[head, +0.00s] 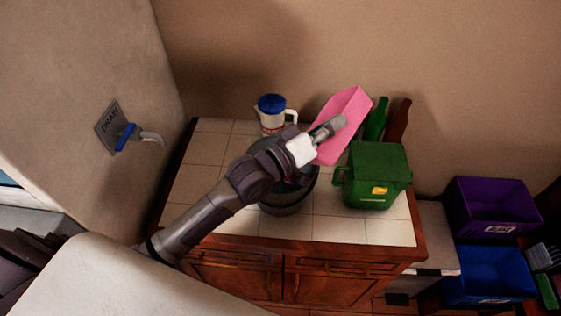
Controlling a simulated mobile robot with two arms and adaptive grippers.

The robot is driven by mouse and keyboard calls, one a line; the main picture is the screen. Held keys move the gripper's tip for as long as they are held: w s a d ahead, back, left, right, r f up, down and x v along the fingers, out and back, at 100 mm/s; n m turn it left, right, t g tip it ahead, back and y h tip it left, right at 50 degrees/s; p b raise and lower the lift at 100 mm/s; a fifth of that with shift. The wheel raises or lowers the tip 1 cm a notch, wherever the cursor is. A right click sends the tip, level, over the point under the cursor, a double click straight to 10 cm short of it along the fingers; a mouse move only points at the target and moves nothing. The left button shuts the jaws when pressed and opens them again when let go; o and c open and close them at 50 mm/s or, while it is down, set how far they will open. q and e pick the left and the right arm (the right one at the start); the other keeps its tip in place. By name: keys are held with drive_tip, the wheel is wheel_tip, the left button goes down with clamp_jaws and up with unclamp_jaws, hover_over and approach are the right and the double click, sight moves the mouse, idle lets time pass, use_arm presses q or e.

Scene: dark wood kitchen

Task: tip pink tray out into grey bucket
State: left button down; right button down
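The pink tray (346,108) is held up over the back of the tiled counter, steeply tilted, with its lower end toward the front. My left gripper (331,127) appears shut on the tray's left wall; the exact finger contact is small and hard to see. The grey bucket (285,209) stands on the counter below my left arm, which hides much of its opening. The tray's lower end is above and to the right of the bucket. I cannot make out anything in the tray, and the bucket's contents are mostly hidden. My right gripper is not in view.
A green lidded bin (377,168) stands close to the bucket's right. A white jug with a blue lid (271,112) is behind the bucket. A green bottle (376,120) and a brown bottle (397,122) stand at the back. The counter's left side (200,180) is clear.

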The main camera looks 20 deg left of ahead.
use_arm(q)
drive_tip(key=shift+a, duration=0.1)
drive_tip(key=shift+a+r+n+t+h+b, duration=0.3)
drive_tip(key=shift+a+r+n+t+b, duration=0.15)
drive_tip(key=shift+a+n+b, duration=0.35)
drive_tip(key=shift+r, duration=0.1)
